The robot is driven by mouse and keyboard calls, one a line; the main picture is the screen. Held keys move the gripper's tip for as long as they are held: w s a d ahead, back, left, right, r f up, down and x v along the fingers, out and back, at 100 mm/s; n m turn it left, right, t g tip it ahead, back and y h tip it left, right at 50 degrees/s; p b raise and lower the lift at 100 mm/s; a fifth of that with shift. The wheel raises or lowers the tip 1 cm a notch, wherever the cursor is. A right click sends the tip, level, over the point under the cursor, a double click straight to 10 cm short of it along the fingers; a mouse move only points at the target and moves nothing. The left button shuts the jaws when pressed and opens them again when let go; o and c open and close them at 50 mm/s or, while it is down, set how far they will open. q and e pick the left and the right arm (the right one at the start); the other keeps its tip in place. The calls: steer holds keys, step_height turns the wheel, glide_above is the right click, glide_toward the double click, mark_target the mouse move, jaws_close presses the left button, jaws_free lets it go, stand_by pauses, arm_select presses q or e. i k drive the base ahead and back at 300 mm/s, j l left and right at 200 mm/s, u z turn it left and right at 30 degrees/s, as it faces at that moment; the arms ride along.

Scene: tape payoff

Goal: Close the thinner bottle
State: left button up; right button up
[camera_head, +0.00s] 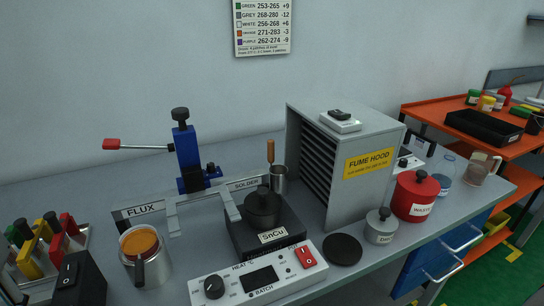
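A small clear container with blue liquid (445,180) stands at the right end of the grey bench, behind the red waste pot. It may be the thinner bottle, but I cannot read a label on it. Its top is pale and see-through, and I cannot tell whether a cap is on it. A clear jug with brownish contents (475,173) stands just right of it. I cannot make out a loose bottle cap. Neither of my grippers is in view.
The red waste pot (414,196) and small grey pot (380,226) stand in front. The fume hood (366,145) rises to the left. A black disc (342,249) lies near the front edge. The solder pot (262,208), flux can (146,267) and blue press (187,160) fill the left.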

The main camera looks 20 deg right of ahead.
mark_target(444, 171)
steer(key=k, duration=0.6)
steer(key=z, duration=1.2)
steer(key=i+l, duration=0.15)
steer(key=l, duration=0.15)
steer(key=i+l, duration=0.1)
steer(key=l, duration=0.25)
steer(key=i+l, duration=0.15)
steer(key=l, duration=0.15)
steer(key=i+l, duration=0.15)
steer(key=l, duration=0.15)
